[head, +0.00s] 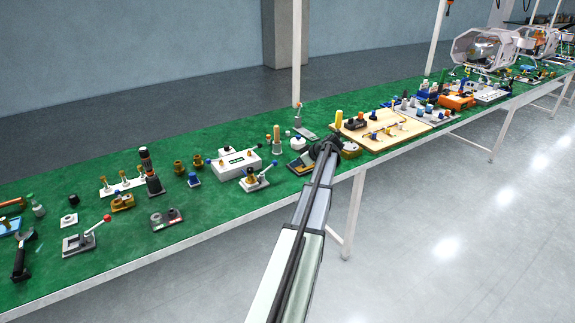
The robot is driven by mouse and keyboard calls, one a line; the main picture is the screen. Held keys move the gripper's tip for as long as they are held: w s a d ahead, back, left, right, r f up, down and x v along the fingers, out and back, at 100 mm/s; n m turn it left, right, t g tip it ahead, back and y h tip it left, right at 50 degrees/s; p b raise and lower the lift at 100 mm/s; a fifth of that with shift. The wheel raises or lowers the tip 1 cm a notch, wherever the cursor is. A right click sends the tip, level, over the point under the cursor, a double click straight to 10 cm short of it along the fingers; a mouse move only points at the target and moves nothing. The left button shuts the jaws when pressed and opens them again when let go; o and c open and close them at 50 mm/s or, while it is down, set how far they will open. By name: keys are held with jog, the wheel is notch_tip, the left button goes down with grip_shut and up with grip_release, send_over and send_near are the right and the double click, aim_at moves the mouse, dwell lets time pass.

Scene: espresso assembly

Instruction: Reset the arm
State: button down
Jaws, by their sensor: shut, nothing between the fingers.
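My arm reaches from the bottom edge of the head view up to the green bench. My gripper (326,149) is the dark end of it, at the near side of the bench, left of a tan wooden board (372,146). It is shut and holds nothing. It is small here, and its fingertips are hard to make out among the dark parts beside it. My arm's end hides part of the bench and perhaps some small things there.
The green bench (235,207) runs from lower left to upper right, crowded with small tools. A white box (236,164) and a red-tipped lever clamp (84,238) stand to the left. A yellow cylinder (339,118) stands by the board. The floor in front is clear.

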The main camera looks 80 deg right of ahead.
jog(key=d+v, duration=0.1)
jog(key=v, duration=0.6)
jog(key=shift+s, duration=0.25)
jog(key=shift+r, duration=0.1)
